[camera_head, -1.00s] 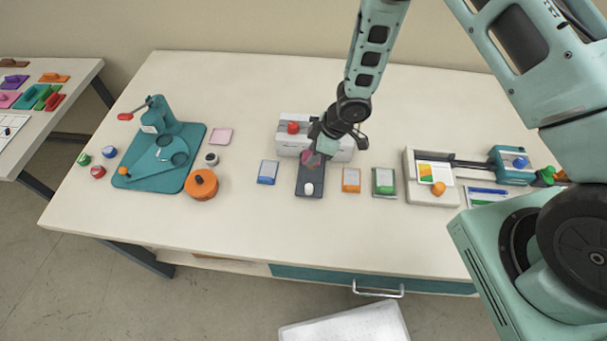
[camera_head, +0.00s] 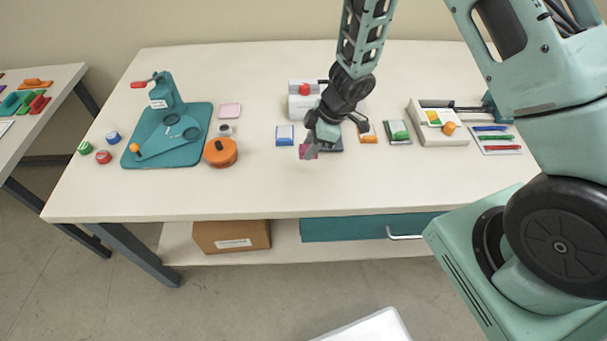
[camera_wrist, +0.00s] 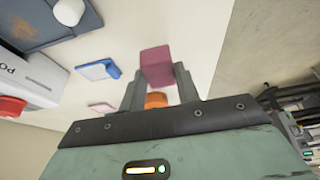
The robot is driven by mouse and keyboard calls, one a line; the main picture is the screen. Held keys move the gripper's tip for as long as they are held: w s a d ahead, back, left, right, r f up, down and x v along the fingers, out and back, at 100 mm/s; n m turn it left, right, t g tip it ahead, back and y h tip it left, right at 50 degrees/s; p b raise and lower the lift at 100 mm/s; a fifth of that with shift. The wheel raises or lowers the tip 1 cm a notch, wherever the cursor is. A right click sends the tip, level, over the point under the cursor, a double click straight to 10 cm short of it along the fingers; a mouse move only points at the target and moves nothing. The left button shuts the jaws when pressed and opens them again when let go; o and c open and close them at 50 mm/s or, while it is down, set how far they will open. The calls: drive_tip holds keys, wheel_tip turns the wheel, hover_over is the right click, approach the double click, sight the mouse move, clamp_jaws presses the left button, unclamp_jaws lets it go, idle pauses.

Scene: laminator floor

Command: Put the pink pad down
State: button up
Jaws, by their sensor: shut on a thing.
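The pink pad (camera_head: 308,152), a deep pink block, is in my gripper (camera_head: 311,146). In the wrist view the pad (camera_wrist: 157,66) sits between the tips of the two fingers (camera_wrist: 158,84), which are shut on it. In the head view it hangs at the front left of the dark plate (camera_head: 333,146), which my gripper partly covers. It looks raised off the table; its exact height is unclear. A separate pale pink square (camera_head: 230,111) lies flat at the back left, also visible in the wrist view (camera_wrist: 102,107).
A blue-edged card (camera_head: 285,135) lies just left of my gripper. The white machine with a red knob (camera_head: 304,90) stands behind it. An orange round tool (camera_head: 220,152) and teal board (camera_head: 194,155) are further left. The tabletop (camera_head: 290,185) in front is clear.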

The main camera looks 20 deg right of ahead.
drive_tip(key=shift+f, duration=3.5)
drive_tip(key=shift+f, duration=0.15)
drive_tip(key=o, duration=0.9)
